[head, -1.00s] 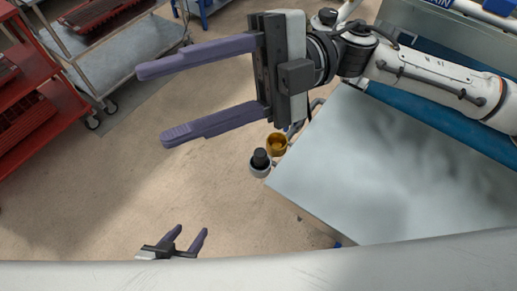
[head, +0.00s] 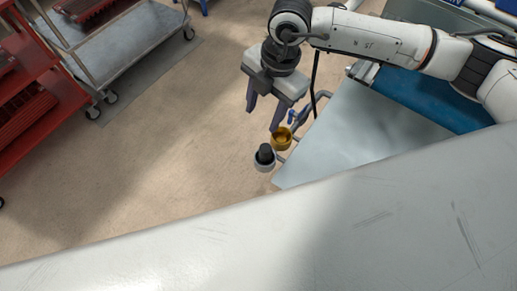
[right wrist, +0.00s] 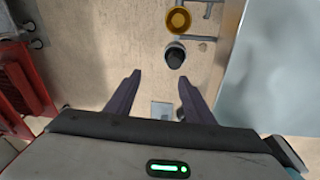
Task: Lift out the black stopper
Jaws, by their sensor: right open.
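The black stopper (head: 265,153) stands upright in a small pale round holder (head: 264,165) beside the grey machine's edge. In the right wrist view the stopper (right wrist: 175,58) shows ahead of the fingertips, a little right of the middle. My right gripper (head: 262,118) is open and empty, with its fingers pointing down, above and behind the stopper in the head view. In the right wrist view its two purple fingers (right wrist: 160,76) are spread apart and touch nothing. My left gripper is not in view.
A brass-coloured cup (head: 281,139) sits right next to the stopper's holder. A pale flat panel (head: 360,125) lies to the right. A red rack (head: 38,100) and a grey cart (head: 105,45) stand at the left. The floor between is clear.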

